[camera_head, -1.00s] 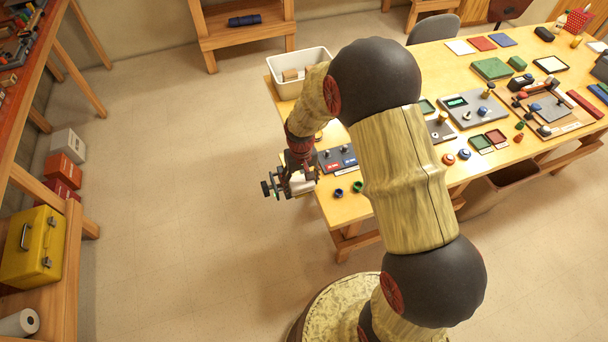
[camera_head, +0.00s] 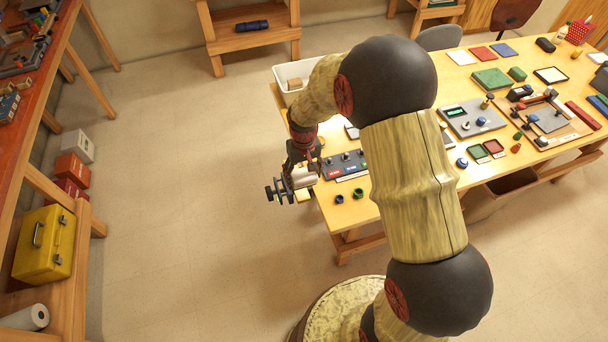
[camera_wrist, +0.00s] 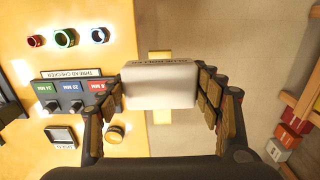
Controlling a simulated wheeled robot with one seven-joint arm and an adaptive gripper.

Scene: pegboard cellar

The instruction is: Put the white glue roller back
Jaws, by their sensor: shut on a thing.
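The white glue roller (camera_wrist: 158,88) is a white block with dark lettering on its upper edge in the wrist view. My gripper (camera_wrist: 165,92) is shut on it, with a finger at each side. In the head view my gripper (camera_head: 291,184) holds the pale roller (camera_head: 304,178) at the left edge of the wooden table (camera_head: 400,207). The roller's underside is hidden. A small yellow patch (camera_wrist: 162,117) shows just beyond the roller; I cannot tell what it belongs to.
The thread checker panel (camera_wrist: 78,95) lies on the table beside the gripper, with several coloured rings (camera_wrist: 66,38) near it. A white bin (camera_head: 283,77) stands at the table's back left corner. Open floor (camera_head: 180,180) lies left of the table; a shelf with a yellow toolbox (camera_head: 45,245) stands further left.

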